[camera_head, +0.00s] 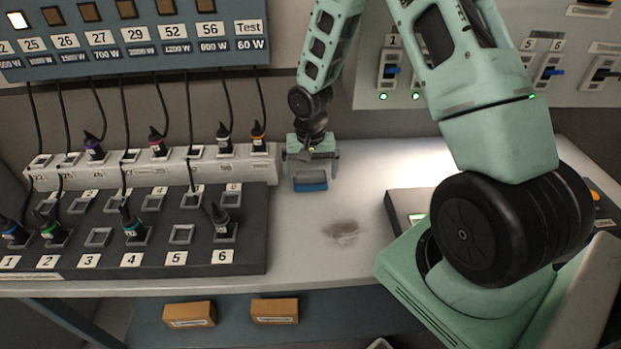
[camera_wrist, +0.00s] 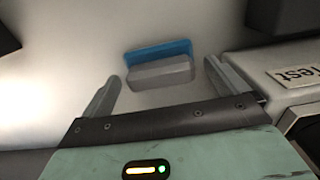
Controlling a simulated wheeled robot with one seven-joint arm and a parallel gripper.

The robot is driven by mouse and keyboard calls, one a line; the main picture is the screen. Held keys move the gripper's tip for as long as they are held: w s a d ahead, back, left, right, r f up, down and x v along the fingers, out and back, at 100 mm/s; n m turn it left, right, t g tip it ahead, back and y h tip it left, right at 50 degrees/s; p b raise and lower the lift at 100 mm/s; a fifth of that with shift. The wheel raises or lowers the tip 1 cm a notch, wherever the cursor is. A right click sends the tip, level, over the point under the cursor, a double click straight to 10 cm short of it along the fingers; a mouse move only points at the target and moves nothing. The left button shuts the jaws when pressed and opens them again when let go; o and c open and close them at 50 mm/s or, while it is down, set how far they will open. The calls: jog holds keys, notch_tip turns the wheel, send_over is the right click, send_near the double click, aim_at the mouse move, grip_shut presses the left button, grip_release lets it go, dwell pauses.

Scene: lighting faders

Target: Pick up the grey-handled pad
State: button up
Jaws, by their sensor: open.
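The pad (camera_head: 311,183) lies on the light tabletop (camera_head: 290,240), just right of the socket panels. It has a grey handle on a blue base. In the wrist view the pad (camera_wrist: 160,68) sits ahead of and between my fingertips, with its grey handle on the near side. My gripper (camera_head: 311,162) points down over the pad's far side in the head view. In the wrist view my gripper (camera_wrist: 162,78) is open, one finger on each side, and nothing is held. I cannot tell the exact height gap between the fingers and the pad.
A white socket strip (camera_head: 150,166) and a dark numbered plug panel (camera_head: 225,257) stand to the left, close to my gripper. A dark smudge (camera_head: 343,233) marks the table nearer the front. A dark device (camera_head: 405,205) lies to the right. Fader switches (camera_head: 391,70) line the back wall.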

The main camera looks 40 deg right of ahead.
aim_at(310, 172)
jog(key=shift+f, duration=0.35)
jog(key=c, duration=1.1)
jog(key=shift+o, duration=0.2)
notch_tip(310, 172, up, 10)
jog(key=shift+r+b, duration=0.1)
jog(key=shift+b, duration=0.25)
jog(key=shift+o, duration=0.4)
